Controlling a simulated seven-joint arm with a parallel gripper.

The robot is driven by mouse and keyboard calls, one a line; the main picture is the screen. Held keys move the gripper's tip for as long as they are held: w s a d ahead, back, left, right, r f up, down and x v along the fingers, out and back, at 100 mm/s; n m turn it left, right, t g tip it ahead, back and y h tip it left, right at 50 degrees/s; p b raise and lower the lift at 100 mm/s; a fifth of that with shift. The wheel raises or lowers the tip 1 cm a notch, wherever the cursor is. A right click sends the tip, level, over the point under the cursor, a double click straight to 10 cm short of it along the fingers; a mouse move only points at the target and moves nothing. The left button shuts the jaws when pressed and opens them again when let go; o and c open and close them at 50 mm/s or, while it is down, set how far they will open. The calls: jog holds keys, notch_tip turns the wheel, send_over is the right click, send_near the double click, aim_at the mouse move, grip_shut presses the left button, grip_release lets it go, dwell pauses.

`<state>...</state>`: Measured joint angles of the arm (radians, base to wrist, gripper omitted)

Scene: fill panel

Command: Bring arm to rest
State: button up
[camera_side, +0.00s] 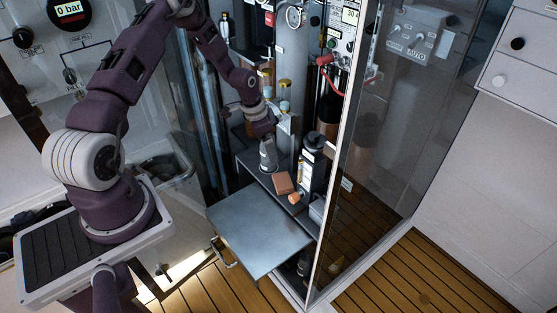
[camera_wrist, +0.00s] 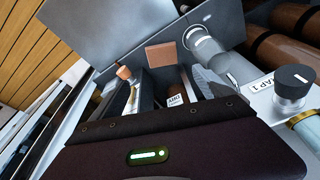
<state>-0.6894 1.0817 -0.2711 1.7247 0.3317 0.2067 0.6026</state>
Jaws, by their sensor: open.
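My gripper (camera_side: 268,132) is at the end of my raised purple arm, inside the tall panel cabinet. It hangs above the small work shelf, close over a grey cylindrical fitting. In the wrist view, my dark gripper body with a green light fills the bottom, and the jaws are open with nothing seen held. The grey fitting (camera_side: 268,155) stands on the shelf; it also shows in the wrist view (camera_wrist: 213,52). Whether my gripper touches it is unclear.
A brown block (camera_side: 282,183) and an orange-capped item (camera_side: 294,198) sit near the fitting. A grey pull-out tray (camera_side: 258,235) lies bare in front. A glass door (camera_side: 370,130) stands to the right. A black knob (camera_wrist: 293,80) marked TAP 1 is near my gripper.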

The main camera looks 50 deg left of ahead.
jog(key=s+d+r+y, duration=0.1)
jog(key=s+d+r, duration=0.15)
jog(key=r, duration=0.65)
jog(key=s+d+r+n, duration=0.15)
jog(key=d+r, duration=0.25)
jog(key=r, duration=0.4)
jog(key=s+d+r+y, duration=0.1)
jog(key=s+d+r, duration=0.2)
jog(key=r, duration=0.6)
jog(key=s+d+r+t, duration=0.1)
jog(key=s+d+r, duration=0.1)
jog(key=s, duration=0.5)
jog(key=s+d+r+n+t+h, duration=0.1)
jog(key=s+d+r, duration=0.2)
jog(key=s, duration=0.4)
jog(key=s+d+r+n+t, duration=0.1)
jog(key=s+d+r, duration=0.2)
jog(key=s, duration=0.4)
jog(key=shift+d, duration=0.9)
jog(key=shift+s+r+n, duration=0.1)
jog(key=shift+n, duration=0.15)
